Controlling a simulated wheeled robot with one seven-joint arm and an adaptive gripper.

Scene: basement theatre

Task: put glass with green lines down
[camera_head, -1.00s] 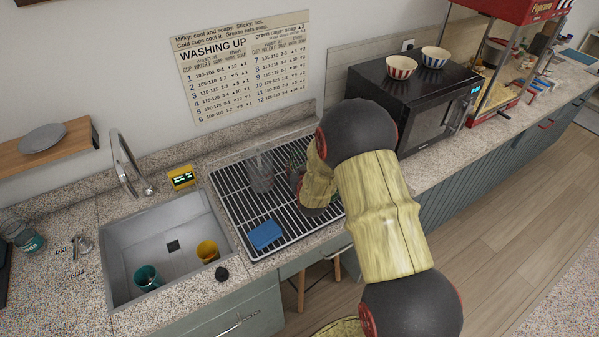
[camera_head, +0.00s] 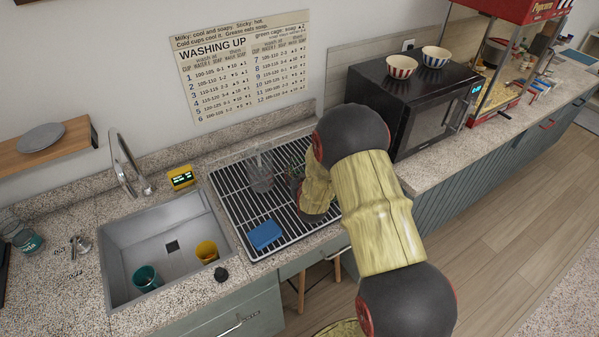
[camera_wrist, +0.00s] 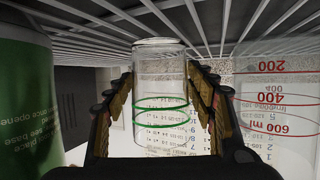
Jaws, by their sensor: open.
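The glass with green lines (camera_wrist: 160,132) is a clear cylinder with two green rings. In the wrist view it stands between the two fingers of my gripper (camera_wrist: 160,88), with visible gaps on both sides. The gripper is open around it. The glass's upper end in this picture is at the bars of the drying rack (camera_wrist: 215,20); contact is hard to judge. In the head view my gripper (camera_head: 298,178) is low over the drying rack (camera_head: 235,205), mostly hidden by my arm, and the glass cannot be made out clearly there.
A clear measuring jug with red marks (camera_wrist: 275,95) is close beside the gripper; it also shows on the rack (camera_head: 260,172). A green container (camera_wrist: 35,105) is on the other side. A blue sponge (camera_head: 264,235) lies at the rack's front. The sink (camera_head: 165,250) holds two cups.

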